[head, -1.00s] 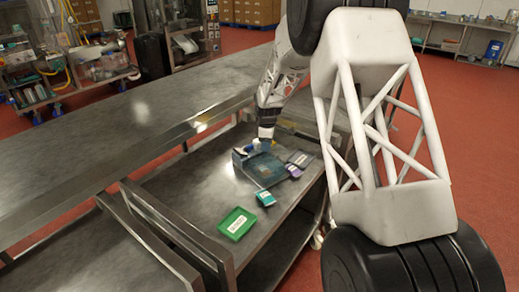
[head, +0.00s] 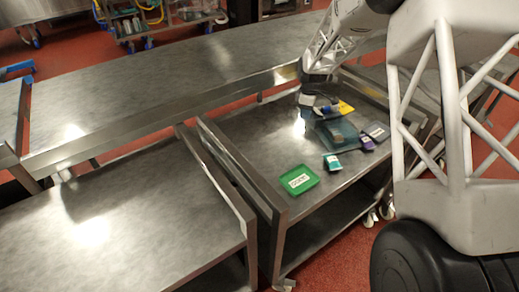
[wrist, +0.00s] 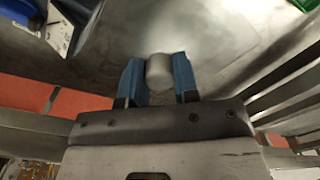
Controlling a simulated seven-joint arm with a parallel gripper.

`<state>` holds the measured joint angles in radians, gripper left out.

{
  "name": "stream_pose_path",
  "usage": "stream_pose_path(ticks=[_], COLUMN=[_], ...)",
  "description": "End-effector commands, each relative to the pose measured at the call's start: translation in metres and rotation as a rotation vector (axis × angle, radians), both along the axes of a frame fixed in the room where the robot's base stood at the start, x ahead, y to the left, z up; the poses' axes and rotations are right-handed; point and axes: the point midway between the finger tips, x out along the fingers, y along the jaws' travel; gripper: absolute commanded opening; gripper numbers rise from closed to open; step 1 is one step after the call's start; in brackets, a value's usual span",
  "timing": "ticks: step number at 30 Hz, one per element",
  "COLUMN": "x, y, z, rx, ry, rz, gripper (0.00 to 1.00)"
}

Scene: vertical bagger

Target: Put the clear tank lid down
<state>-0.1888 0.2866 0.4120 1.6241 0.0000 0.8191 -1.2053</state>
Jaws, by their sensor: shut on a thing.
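My gripper (wrist: 157,80) has blue fingers shut on a pale grey-white rounded knob (wrist: 158,68), which I take to be the handle of the clear tank lid. In the head view my gripper (head: 304,108) is low over the cart top, just left of the bluish clear tank (head: 340,135). A bright white patch shows below the fingers; I cannot tell if it is lid or glare. Whether the lid touches the cart is also unclear.
The cart's left part is clear. A long steel table (head: 150,90) stands behind.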

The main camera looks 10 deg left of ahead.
Motion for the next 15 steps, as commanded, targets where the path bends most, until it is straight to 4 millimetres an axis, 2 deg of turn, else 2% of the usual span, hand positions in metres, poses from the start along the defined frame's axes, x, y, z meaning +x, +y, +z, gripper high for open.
stream_pose_path(ticks=[1,3,15], x=[-0.005,-0.011,-0.055], y=[0.016,0.034,0.131], z=[0.0,-0.002,-0.01], rx=[0.0,0.0,0.0], ry=[-0.001,-0.001,0.0], rz=[0.016,0.034,0.134], gripper=[0.0,0.0,0.0])
